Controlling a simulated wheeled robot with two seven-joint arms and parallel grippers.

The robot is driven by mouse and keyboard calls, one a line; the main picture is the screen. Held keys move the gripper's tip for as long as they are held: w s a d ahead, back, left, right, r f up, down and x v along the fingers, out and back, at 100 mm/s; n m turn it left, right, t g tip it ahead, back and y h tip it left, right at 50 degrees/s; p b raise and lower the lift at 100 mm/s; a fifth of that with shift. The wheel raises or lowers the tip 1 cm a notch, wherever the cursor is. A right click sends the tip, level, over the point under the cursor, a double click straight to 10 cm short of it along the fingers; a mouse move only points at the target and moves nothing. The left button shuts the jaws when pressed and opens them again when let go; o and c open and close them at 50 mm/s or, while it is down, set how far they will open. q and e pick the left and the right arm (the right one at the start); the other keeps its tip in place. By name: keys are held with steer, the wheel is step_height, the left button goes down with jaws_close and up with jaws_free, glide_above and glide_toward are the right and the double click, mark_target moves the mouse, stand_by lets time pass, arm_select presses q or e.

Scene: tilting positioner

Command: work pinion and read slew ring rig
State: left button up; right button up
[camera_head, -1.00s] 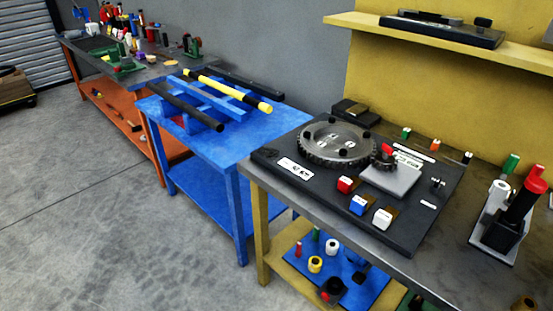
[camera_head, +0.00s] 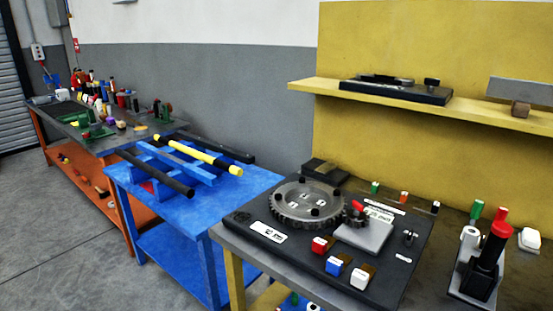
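The slew ring (camera_head: 308,200), a grey toothed disc with black knobs on top, lies flat on a black base plate (camera_head: 290,248) on the right-hand table. The small dark pinion (camera_head: 354,215) sits at the ring's right edge, with a red part (camera_head: 358,206) on it. A grey block (camera_head: 363,236) stands beside the pinion. Red (camera_head: 322,245), blue (camera_head: 336,265) and white (camera_head: 361,278) blocks sit along the plate's front. White labels are on the plate, too small to read. Neither of my grippers is in view.
A blue table (camera_head: 200,208) with black and yellow bars stands left of the rig; an orange bench (camera_head: 90,190) with clutter is beyond. A yellow shelf (camera_head: 300,86) hangs above the rig. A black-and-red upright tool (camera_head: 490,260) stands at the right. The floor at left is clear.

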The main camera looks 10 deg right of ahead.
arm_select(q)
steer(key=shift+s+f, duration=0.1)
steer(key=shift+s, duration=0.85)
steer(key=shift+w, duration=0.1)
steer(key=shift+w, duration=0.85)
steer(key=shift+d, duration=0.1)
